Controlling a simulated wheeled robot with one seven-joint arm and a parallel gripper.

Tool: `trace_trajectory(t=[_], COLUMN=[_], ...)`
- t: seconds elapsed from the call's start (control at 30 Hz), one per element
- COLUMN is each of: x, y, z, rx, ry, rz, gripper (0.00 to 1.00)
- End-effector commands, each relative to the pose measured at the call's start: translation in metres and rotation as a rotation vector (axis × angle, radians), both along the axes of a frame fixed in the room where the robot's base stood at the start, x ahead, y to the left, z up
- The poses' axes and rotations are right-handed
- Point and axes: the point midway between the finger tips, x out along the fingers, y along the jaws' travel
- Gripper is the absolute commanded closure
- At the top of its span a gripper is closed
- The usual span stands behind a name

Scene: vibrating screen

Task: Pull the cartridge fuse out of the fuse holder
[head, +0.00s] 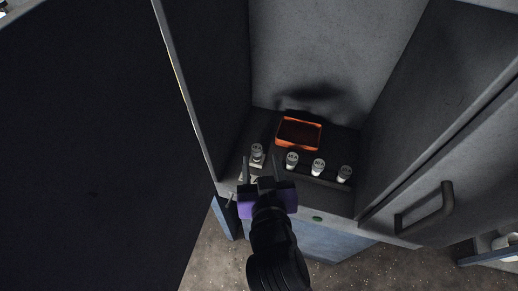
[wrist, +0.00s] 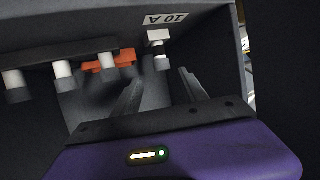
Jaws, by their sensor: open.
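A white cartridge fuse (head: 257,150) stands upright in the cabinet, apart from a row of similar ones. Its fuse holder (head: 257,163) is at its foot, partly hidden by my gripper. No contact with the fuse is visible.
Three similar white fuses (head: 318,167) stand in a row to the right on a dark strip. An orange-rimmed tray (head: 299,147) lies behind them. Cabinet walls and an open door (head: 80,140) stand on the left; a handled door (head: 450,150) is on the right.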

Motion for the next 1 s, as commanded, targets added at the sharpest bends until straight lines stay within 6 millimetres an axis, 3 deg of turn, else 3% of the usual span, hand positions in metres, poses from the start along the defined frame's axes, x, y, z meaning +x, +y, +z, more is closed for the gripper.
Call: trace_trajectory(t=[0.5, 0.83, 1.0], x=[0.058, 0.063, 0.063], y=[0.004, 0.005, 0.005], z=[-0.02, -0.023, -0.023], rx=[-0.002, 0.002, 0.001], ry=[-0.002, -0.001, -0.001], rz=[0.001, 0.002, 0.002], gripper=[0.49, 0.49, 0.83])
